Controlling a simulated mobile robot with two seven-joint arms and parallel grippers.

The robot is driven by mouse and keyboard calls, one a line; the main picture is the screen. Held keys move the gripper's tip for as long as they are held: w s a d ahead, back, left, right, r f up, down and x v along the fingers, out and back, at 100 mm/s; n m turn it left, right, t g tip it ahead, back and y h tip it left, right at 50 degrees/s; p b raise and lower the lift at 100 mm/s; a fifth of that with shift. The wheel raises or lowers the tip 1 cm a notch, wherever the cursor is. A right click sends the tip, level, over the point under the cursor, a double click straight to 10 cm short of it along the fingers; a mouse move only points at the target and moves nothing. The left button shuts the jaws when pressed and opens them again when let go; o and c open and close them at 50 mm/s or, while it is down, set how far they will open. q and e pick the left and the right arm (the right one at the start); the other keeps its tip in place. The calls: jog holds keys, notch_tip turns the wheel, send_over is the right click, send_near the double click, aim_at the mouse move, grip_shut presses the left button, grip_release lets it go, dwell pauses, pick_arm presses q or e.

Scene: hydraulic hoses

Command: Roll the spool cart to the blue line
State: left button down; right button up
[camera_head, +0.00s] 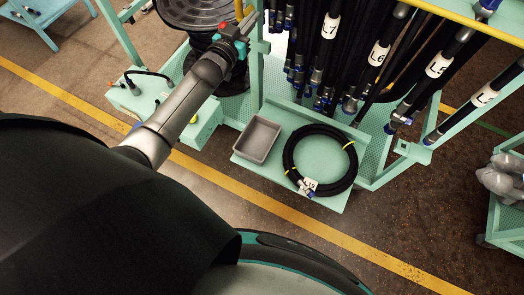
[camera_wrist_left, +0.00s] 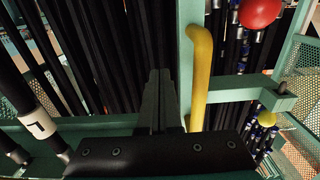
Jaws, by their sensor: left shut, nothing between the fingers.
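The black spool (camera_head: 197,12) sits at the top of the head view in a teal frame, partly cut off by the picture edge. A yellow handle (camera_head: 240,9) stands just right of it; a yellow bar, apparently this handle, shows close up in the left wrist view (camera_wrist_left: 201,80). My left gripper (camera_head: 238,32) is at the handle in the head view. In the wrist view its fingers (camera_wrist_left: 160,78) are closed together, just left of the yellow bar and not around it. Whether they touch the bar is unclear. No blue line shows. My right gripper is out of view.
A teal rack holds many labelled black hoses (camera_head: 330,25). Its low shelf carries a grey tray (camera_head: 258,139) and a coiled hose (camera_head: 320,160). A teal box (camera_head: 140,100) stands at the left, another cart (camera_head: 508,215) at the right. A yellow floor line (camera_head: 265,202) crosses open floor.

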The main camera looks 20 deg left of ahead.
pick_arm(q)
jog(key=s+p, duration=0.3)
jog(key=s, duration=0.3)
jog(key=shift+s+a, duration=0.15)
jog(key=shift+a, duration=0.1)
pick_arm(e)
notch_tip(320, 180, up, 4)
